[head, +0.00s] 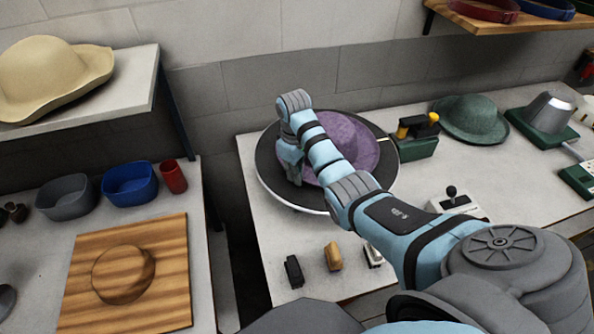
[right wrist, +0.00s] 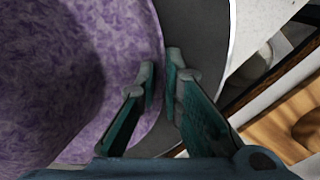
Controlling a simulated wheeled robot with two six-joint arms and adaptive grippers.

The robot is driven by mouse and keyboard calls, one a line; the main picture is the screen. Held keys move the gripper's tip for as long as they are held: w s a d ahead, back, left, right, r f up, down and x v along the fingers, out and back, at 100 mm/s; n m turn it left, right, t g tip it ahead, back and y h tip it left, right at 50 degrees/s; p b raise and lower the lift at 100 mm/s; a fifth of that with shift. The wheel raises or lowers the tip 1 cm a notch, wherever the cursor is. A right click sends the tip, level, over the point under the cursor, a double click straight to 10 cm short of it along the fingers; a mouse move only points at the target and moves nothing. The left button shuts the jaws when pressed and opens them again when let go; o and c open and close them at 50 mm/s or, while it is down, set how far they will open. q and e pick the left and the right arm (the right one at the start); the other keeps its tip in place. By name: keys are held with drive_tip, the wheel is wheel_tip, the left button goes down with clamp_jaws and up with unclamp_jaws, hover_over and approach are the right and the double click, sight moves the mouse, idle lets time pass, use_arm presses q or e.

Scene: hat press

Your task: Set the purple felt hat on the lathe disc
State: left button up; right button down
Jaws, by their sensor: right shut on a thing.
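The purple felt hat (head: 352,136) is over the dark lathe disc (head: 266,162) with its pale rim, crown up; my right arm covers part of it. Whether the brim lies flat on the disc or hovers just above it, I cannot tell. My right gripper (head: 295,174) is at the hat's left edge. In the right wrist view my right gripper (right wrist: 165,82) has one finger over the purple brim (right wrist: 100,60) and one outside its edge, shut on the brim. The dark disc (right wrist: 195,30) shows beyond the brim. My left gripper is not in view.
A green machine with yellow knobs (head: 418,138) stands close to the disc's right side, with a green hat (head: 472,118) beyond. Small blocks (head: 333,256) lie in front. A joystick box (head: 455,202) is to the right. A gap separates this table from the left bench with a wooden board (head: 175,260).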

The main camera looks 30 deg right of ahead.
drive_tip(key=c, duration=1.7)
unclamp_jaws()
drive_tip(key=shift+o, duration=0.2)
